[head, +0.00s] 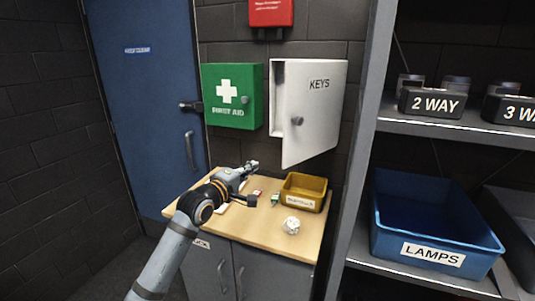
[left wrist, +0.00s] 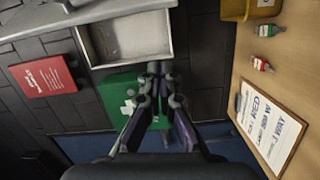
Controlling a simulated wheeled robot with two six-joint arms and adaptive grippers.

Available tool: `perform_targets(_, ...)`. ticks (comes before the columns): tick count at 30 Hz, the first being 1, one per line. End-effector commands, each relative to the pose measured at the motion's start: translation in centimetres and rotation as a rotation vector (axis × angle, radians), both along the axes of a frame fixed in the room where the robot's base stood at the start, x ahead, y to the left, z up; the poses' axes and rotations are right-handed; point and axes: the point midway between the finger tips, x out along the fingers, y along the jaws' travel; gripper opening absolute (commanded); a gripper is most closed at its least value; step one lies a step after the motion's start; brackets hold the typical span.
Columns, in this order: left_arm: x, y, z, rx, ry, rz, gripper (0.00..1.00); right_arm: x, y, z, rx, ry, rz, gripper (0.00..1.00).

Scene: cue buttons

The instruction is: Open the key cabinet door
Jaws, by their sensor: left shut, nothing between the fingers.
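The white key cabinet hangs on the dark block wall, and its door (head: 322,88) marked KEYS stands ajar. The door's left edge with the round knob (head: 297,121) swings out from the wall; the hinge side is at the right. In the left wrist view the open cabinet body (left wrist: 130,38) shows its pale interior, with the door edge-on at the top left. My left gripper (head: 254,165) is shut and empty, below the cabinets and above the wooden worktop. Its closed fingertips also show in the left wrist view (left wrist: 160,68). My right gripper is not in view.
A green first aid box (head: 233,96) hangs left of the key cabinet, with a red box (head: 270,12) above. The worktop (head: 262,240) holds a yellow bin (head: 304,191), a crumpled white ball (head: 291,225) and a clipboard (left wrist: 272,122). A metal shelf with a blue LAMPS bin (head: 430,225) stands right.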

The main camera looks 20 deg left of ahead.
Motion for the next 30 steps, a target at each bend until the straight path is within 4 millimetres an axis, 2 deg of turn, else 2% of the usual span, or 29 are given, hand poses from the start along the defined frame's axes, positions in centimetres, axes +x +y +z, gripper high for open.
perform_targets(4, -0.3, -0.2, -0.1, -0.121, 0.019, 0.004, 0.0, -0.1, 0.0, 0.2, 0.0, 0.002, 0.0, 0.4)
perform_targets(11, 0.5, -0.3, 0.0, -0.134, 0.021, 0.005, 0.0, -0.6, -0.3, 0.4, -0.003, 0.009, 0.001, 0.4)
perform_targets(14, 2.0, -0.7, 0.1, -0.138, 0.022, 0.003, 0.0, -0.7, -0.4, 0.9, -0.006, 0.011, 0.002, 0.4)
perform_targets(25, 9.8, -2.3, 0.1, -0.133, 0.023, 0.002, 0.0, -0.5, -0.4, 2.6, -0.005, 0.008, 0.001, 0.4)
perform_targets(30, 8.1, -4.6, 0.1, -0.129, 0.022, 0.002, 0.0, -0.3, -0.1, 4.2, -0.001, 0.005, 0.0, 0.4)
